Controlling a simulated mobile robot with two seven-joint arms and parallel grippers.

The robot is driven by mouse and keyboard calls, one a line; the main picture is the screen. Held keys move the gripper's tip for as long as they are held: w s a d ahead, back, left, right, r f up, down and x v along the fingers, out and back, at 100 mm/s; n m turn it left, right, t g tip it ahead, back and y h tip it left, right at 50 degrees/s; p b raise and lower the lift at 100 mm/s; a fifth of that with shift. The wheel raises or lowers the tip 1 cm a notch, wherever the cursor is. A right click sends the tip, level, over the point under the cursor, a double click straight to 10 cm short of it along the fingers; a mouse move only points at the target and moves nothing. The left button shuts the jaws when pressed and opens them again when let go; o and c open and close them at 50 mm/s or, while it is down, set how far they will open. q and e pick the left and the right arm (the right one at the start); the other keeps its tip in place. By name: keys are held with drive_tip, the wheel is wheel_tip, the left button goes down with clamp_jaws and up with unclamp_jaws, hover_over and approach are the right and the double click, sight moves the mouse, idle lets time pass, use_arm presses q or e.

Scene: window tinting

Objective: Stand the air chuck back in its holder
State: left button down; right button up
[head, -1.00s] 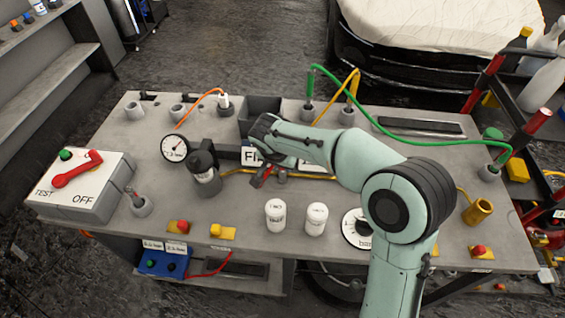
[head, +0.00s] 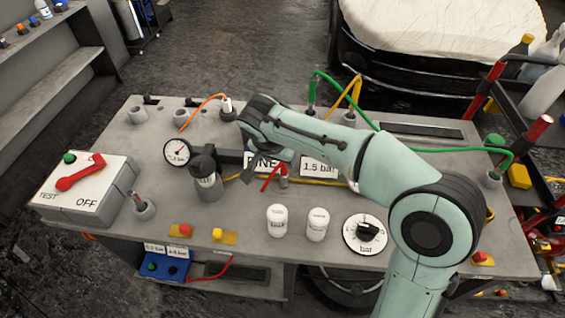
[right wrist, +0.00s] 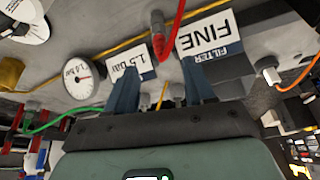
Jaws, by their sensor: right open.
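A small upright fitting with a red top and grey lower part, which looks like the air chuck (head: 283,173), stands mid-table with a red hose at its top. In the right wrist view the air chuck (right wrist: 158,42) shows just beyond the fingertips, in line with the gap between them. I cannot tell how it sits in a holder; its foot is partly unclear. My right gripper (head: 268,160) is open and empty, above and behind the chuck; its two dark fingers (right wrist: 160,82) are spread apart in the right wrist view. My left gripper is not in view.
FINE filter sign (right wrist: 205,38) and 1.5 bar sign (right wrist: 130,68) stand close to the fingers. Green (head: 350,97) and orange hoses (head: 205,104) cross the back.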

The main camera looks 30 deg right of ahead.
sight(284, 165)
drive_tip(key=w+d+r+n+g+y+p, duration=0.1)
drive_tip(key=d+r+n+y+p, duration=0.1)
drive_tip(key=n, duration=1.3)
drive_tip(key=w+d+r+n+g+y+p, duration=0.1)
drive_tip(key=r+n+g+y+p, duration=0.15)
drive_tip(key=n, duration=1.25)
drive_tip(key=shift+t+h, duration=0.35)
drive_tip(key=shift+t, duration=0.1)
wheel_tip(284, 165, down, 8)
drive_tip(key=shift+r+b, duration=0.1)
drive_tip(key=shift+b, duration=0.5)
drive_tip(key=shift+a+f, duration=0.1)
drive_tip(key=shift+f, duration=2.95)
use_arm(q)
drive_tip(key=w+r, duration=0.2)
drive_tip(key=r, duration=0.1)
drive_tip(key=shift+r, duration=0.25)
use_arm(e)
clamp_jaws()
